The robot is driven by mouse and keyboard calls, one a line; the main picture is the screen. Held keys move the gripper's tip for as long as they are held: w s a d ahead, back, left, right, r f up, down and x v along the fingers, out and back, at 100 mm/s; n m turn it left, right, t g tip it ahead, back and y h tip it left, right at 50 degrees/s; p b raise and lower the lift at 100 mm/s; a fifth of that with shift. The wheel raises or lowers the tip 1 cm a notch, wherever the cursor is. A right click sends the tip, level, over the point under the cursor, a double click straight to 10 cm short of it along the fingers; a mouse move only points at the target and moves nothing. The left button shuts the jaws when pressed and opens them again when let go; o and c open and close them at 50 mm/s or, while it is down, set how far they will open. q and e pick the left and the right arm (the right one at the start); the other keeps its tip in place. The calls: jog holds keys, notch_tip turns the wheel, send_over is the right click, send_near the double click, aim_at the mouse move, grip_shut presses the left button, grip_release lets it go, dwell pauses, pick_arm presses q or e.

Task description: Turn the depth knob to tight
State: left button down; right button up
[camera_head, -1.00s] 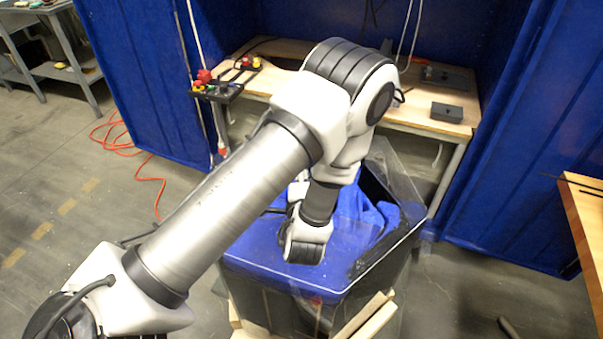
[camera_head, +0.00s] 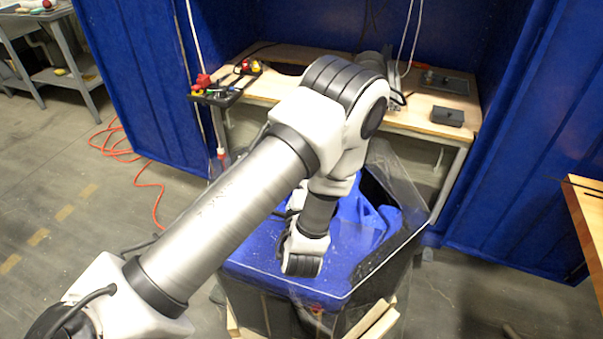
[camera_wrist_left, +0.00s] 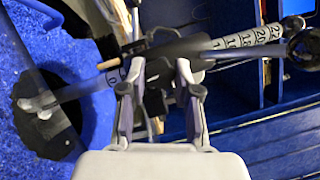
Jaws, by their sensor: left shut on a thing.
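In the left wrist view my left gripper (camera_wrist_left: 160,85) is closed around a small dark part (camera_wrist_left: 155,101), which looks like the depth knob; its markings cannot be read. A pale scale bar (camera_wrist_left: 245,38) with black numbers runs past the fingertips, with a dark rod alongside. In the head view my left arm reaches over the tank (camera_head: 250,262), which has a blue top and clear side panels. There its wrist points down at the tank, and the fingers and knob are hidden. My right gripper is in neither view.
A wooden bench (camera_head: 405,118) behind the tank holds a dark box (camera_head: 447,116) and a red-and-yellow button panel (camera_head: 215,92). Blue walls flank the bench. A wooden table edge (camera_head: 590,215) is at the right. An orange cable (camera_head: 150,185) lies on the floor at left.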

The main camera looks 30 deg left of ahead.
pick_arm(q)
jog(key=c, duration=0.8)
grip_release()
